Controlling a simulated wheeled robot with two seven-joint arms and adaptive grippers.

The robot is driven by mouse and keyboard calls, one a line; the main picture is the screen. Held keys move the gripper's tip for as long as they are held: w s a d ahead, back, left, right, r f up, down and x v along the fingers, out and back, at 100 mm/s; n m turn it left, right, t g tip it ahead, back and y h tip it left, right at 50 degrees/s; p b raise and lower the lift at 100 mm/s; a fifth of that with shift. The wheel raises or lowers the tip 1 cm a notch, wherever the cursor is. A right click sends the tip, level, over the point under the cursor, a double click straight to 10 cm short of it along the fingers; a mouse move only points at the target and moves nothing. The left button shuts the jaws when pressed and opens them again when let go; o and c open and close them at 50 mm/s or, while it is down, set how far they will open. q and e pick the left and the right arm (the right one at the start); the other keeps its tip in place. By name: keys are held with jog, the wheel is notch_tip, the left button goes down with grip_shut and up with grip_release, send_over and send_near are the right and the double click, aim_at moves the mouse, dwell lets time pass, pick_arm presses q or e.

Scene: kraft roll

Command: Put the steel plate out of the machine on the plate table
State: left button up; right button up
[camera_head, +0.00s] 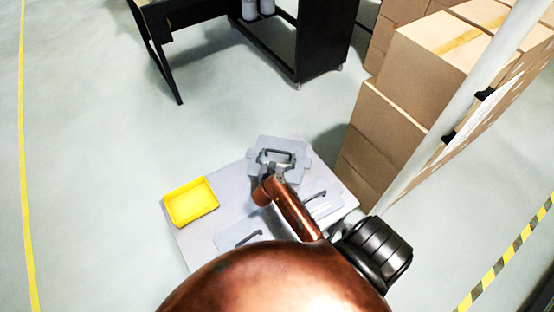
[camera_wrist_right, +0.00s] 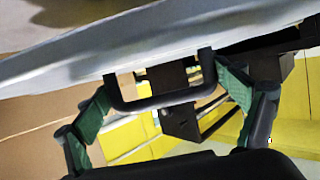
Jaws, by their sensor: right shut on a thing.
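The steel plate (camera_head: 292,147), grey with notched edges and a raised handle, is over the far edge of the plate table (camera_head: 190,238). My right gripper (camera_head: 270,170) is shut on its handle. In the right wrist view the dark handle (camera_wrist_right: 160,102) lies between the green finger pads of my right gripper (camera_wrist_right: 165,98), with the plate's grey underside or face (camera_wrist_right: 130,45) across the top. I cannot tell whether the plate touches the table. My left gripper is not in view.
On the table are a yellow tray (camera_head: 190,202) at the left and other grey plates with handles (camera_head: 236,238), partly hidden by my right arm. Stacked cardboard boxes (camera_head: 385,125) and a pale post (camera_head: 470,90) stand close at the right. A black bench (camera_head: 310,40) stands behind; floor is clear left.

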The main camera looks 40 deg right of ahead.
aim_at(276, 159)
jog(key=shift+w+d+f, duration=0.25)
jog(key=shift+w+f, duration=0.5)
jog(key=shift+w, duration=0.05)
notch_tip(276, 159, down, 3)
jog(key=shift+f+b, duration=0.1)
jog(key=shift+b, duration=0.6)
jog(key=shift+f+p, duration=0.3)
jog(key=shift+f, duration=0.15)
jog(key=o, duration=1.9)
jog(key=shift+s+f, duration=0.15)
